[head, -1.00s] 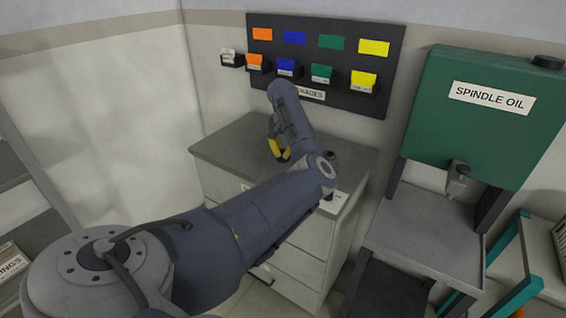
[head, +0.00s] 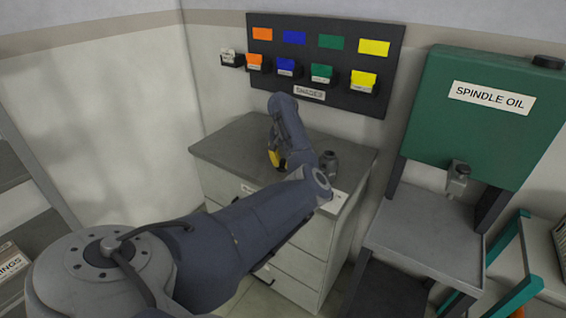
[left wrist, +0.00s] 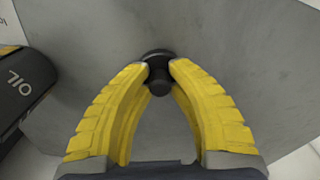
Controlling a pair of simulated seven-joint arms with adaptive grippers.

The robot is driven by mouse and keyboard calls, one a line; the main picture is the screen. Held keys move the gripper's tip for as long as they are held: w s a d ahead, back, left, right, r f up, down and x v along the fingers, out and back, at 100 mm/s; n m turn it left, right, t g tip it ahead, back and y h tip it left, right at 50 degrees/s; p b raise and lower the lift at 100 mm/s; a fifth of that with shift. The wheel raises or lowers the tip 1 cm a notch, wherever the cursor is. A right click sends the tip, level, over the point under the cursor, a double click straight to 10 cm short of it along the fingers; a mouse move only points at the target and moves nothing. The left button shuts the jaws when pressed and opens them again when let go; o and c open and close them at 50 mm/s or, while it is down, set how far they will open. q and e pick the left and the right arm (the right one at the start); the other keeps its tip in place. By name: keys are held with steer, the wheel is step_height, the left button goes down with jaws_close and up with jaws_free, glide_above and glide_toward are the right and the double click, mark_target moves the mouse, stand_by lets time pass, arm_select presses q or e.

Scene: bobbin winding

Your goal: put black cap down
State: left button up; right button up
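The black cap (left wrist: 158,82) shows in the left wrist view as a small dark disc with a round knob, between the yellow fingertips. My left gripper (left wrist: 160,68) has its fingertips closed in against both sides of the cap. In the head view my left gripper (head: 277,159) is low over the grey cabinet top (head: 228,146); the cap cannot be made out there. Whether the cap touches the cabinet top is hard to tell. My right gripper is not in view.
Behind is a board (head: 325,58) with coloured bins. A green spindle oil tank (head: 480,130) stands at right.

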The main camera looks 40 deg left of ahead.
mark_target(283, 160)
arm_select(q)
steer(key=shift+o, duration=1)
step_height(283, 160, up, 12)
steer(key=shift+r, duration=0.15)
steer(key=shift+s, duration=0.1)
